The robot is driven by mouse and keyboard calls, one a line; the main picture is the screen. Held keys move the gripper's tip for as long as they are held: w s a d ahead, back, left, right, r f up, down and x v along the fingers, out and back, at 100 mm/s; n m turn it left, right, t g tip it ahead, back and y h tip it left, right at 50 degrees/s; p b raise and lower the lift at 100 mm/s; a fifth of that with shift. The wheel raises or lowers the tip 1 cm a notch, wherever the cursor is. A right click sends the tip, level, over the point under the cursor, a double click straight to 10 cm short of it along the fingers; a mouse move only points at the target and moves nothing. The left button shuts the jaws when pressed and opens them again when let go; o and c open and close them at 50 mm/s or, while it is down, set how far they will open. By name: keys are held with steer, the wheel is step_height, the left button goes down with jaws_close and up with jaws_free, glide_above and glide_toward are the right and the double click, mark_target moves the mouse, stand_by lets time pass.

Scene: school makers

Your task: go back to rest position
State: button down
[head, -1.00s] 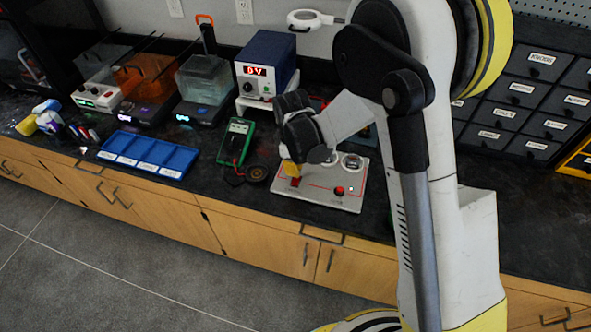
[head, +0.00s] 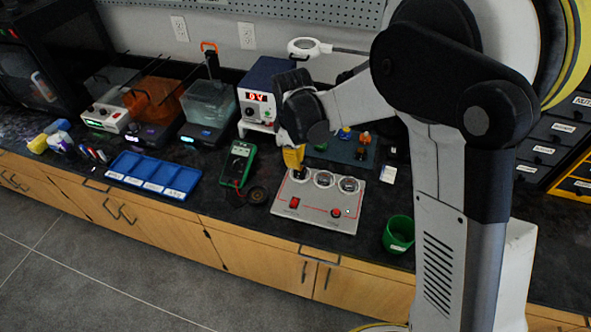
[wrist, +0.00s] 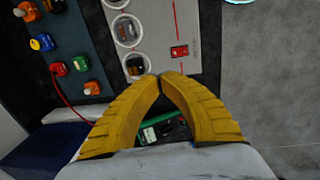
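My gripper (head: 293,160) is raised over the back left part of the grey panel (head: 318,212) on the black bench. In the wrist view its two yellow fingers (wrist: 162,77) meet at the tips, with nothing seen between them. The panel has round windows, a red switch (head: 294,203) and a red knob (head: 336,212). The red switch also shows in the wrist view (wrist: 179,51). My arm is folded high in front of the bench and hides part of the right side.
A green cup (head: 398,234) stands right of the panel. A green multimeter (head: 238,163) and blue tray (head: 152,173) lie to the left. A blue power supply (head: 270,82) and a board with coloured posts (head: 343,147) are behind. The floor (head: 120,270) in front is clear.

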steer(key=shift+w+r, duration=0.1)
steer(key=shift+r, duration=0.5)
steer(key=s+d+r+m+t+b, duration=0.1)
steer(key=s+d+r+m+t, duration=0.1)
steer(key=s+d+r+m, duration=0.7)
steer(key=s+d+r+m+t+b, duration=0.2)
steer(key=s+d+r+m+t, duration=0.1)
steer(key=s, duration=0.9)
steer(key=d+m+t, duration=0.1)
steer(key=d+m, duration=0.1)
steer(key=d, duration=0.1)
steer(key=shift+d, duration=0.4)
